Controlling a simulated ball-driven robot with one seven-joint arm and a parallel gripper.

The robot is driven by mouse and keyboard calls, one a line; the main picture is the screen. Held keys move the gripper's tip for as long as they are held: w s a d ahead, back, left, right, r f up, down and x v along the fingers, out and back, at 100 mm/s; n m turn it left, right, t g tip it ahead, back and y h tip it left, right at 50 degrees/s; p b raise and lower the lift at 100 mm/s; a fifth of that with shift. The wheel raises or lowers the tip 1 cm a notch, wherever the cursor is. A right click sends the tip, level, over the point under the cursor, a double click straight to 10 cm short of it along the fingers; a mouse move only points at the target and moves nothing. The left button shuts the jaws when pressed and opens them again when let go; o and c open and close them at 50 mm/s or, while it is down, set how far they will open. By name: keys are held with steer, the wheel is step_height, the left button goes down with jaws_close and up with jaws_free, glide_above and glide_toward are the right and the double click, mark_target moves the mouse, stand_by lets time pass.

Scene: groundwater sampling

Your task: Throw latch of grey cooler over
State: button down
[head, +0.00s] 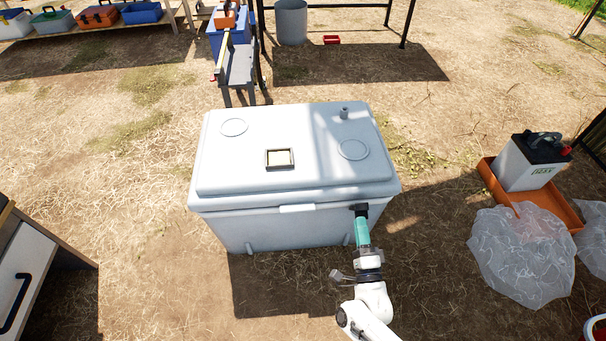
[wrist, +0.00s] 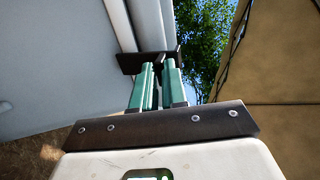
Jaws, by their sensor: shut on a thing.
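The grey cooler (head: 270,232) stands on the ground ahead of me with its pale lid (head: 225,165) down. A dark latch (head: 358,208) sits at the right end of its front, just under the lid's rim. My gripper (head: 360,218), with teal fingers, reaches up to this latch from the front. In the wrist view, the fingertips of my gripper (wrist: 159,66) are close together on the dark latch plate (wrist: 128,62), beside the cooler's pale wall (wrist: 60,70). The fingers hide part of the latch, so its exact angle is hard to tell.
An orange tray (head: 487,174) with a white, black-topped box (head: 530,162) lies to the right, near a clear plastic bag (head: 522,255). A cabinet (head: 30,265) stands at the left front. A grey bench (head: 240,68) is behind the cooler. Bare ground surrounds the cooler.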

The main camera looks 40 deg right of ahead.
mark_target(361, 211)
steer(key=shift+s, duration=0.1)
steer(key=shift+w+d+r+p, duration=0.2)
steer(key=shift+r+p, duration=0.6)
steer(key=shift+p, duration=0.45)
steer(key=r+p, duration=0.1)
steer(key=p, duration=0.1)
steer(key=w+d+r+g+y+p, duration=0.1)
steer(key=p, duration=0.2)
steer(key=shift+w+d+r+g, duration=0.1)
steer(key=shift+w+r+g, duration=0.1)
steer(key=shift+r+g, duration=0.1)
steer(key=shift+w+f, duration=0.1)
steer(key=shift+f, duration=0.1)
steer(key=c, duration=1.8)
jaws_free()
steer(key=o, duration=0.7)
steer(key=shift+f, duration=0.2)
steer(key=shift+r, duration=0.1)
